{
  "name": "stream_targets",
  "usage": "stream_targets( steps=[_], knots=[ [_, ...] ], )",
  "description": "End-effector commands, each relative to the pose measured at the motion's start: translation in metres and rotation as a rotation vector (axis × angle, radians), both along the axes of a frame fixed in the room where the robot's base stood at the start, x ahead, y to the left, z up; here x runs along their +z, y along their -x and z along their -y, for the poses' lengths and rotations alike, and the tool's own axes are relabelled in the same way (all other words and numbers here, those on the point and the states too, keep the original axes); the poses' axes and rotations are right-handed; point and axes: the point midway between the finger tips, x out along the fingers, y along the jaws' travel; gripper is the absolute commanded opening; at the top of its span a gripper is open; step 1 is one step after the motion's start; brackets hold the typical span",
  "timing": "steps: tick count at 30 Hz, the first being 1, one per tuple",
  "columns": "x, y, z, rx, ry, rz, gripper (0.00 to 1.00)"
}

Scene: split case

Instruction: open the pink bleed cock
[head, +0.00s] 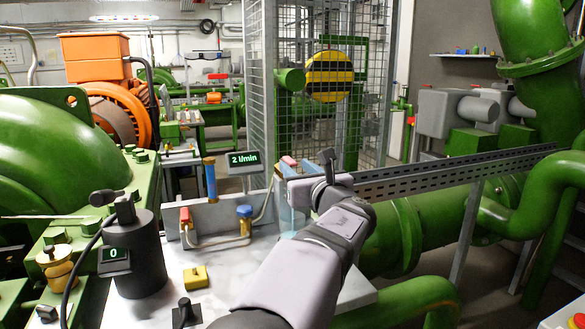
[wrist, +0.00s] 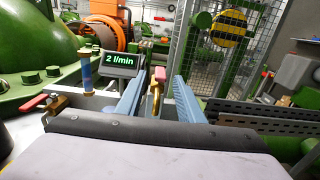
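The pink bleed cock (head: 288,162) shows in the head view just beyond my gripper, partly hidden by it. In the wrist view its pink handle (wrist: 159,74) tops a brass body, between the two blue fingers of my gripper (wrist: 160,82). The fingers are apart, with a gap on each side of the brass body; I cannot tell how far they reach along it. In the head view my gripper (head: 291,215) is mostly hidden behind my wrist. A display (head: 243,158) reads "2 l/min"; it also shows in the wrist view (wrist: 120,63).
A red-handled cock (head: 186,217) stands to the left, also in the wrist view (wrist: 34,103). A blue tube (head: 210,180) with brass ends stands near the display. A blue-topped fitting (head: 244,216), a black cylinder (head: 136,255) and a yellow block (head: 195,277) occupy the bench. A slotted rail (head: 450,172) runs right.

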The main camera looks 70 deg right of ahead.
Motion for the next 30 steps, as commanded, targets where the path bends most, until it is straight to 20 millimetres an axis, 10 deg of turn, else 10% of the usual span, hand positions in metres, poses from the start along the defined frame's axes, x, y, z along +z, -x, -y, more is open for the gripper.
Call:
stream_targets(
  steps=[23, 30],
  knots=[
    [0.000, 0.018, -0.018, -0.001, 0.000, 0.000, 0.34],
    [0.027, 0.004, -0.011, -0.014, -0.057, 0.094, 0.34]
  ],
)
